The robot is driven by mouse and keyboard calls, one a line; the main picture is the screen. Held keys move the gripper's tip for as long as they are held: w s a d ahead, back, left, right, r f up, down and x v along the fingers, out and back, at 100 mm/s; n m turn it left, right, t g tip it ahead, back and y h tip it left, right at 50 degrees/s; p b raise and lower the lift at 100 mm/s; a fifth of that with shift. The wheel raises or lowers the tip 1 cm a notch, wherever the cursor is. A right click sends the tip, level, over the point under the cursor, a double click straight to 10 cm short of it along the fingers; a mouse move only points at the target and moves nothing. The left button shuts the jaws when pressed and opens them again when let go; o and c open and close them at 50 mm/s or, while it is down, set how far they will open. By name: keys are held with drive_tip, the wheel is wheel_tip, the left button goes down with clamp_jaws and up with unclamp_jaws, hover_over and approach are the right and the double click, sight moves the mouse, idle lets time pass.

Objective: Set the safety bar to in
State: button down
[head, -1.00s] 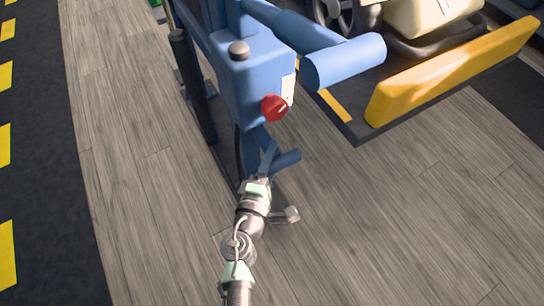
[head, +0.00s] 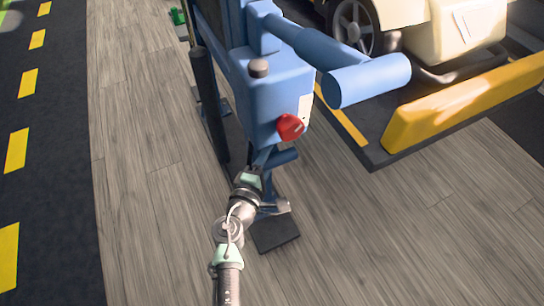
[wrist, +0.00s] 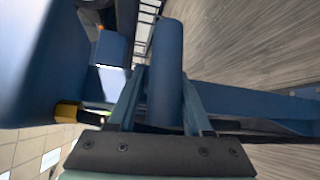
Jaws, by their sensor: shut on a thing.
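A blue post carries a box-shaped housing (head: 275,95) with a red knob (head: 291,127) and a grey-brown button (head: 259,68). A thick blue T-shaped bar (head: 365,80) reaches right from the post towards the vehicle platform. Below the housing is a short blue round bar (head: 286,156). My gripper (head: 264,160) is at this lower bar, just under the red knob. In the wrist view, the gripper (wrist: 164,78) is shut with its fingers on either side of the blue round bar (wrist: 165,45). I cannot tell which bar is the safety bar, and I see no in mark.
A cream vehicle (head: 455,40) stands on a dark platform behind a yellow padded edge (head: 460,95) at the right. A dark upright post (head: 208,105) stands left of the housing. A dark foot plate (head: 276,232) lies below. Wooden floor (head: 150,220) is clear in front.

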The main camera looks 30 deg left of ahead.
drive_tip(key=shift+s+a+f, duration=0.1)
drive_tip(key=shift+a+f, duration=0.05)
drive_tip(key=shift+f, duration=0.15)
drive_tip(key=c, duration=0.5)
unclamp_jaws()
drive_tip(key=shift+f, duration=0.15)
drive_tip(key=shift+r, duration=0.2)
drive_tip(key=s+d+r+p, duration=0.1)
drive_tip(key=s+p, duration=0.1)
drive_tip(key=s, duration=1)
drive_tip(key=shift+s+d+r, duration=0.2)
drive_tip(key=shift+s+r, duration=0.05)
drive_tip(key=shift+r, duration=0.1)
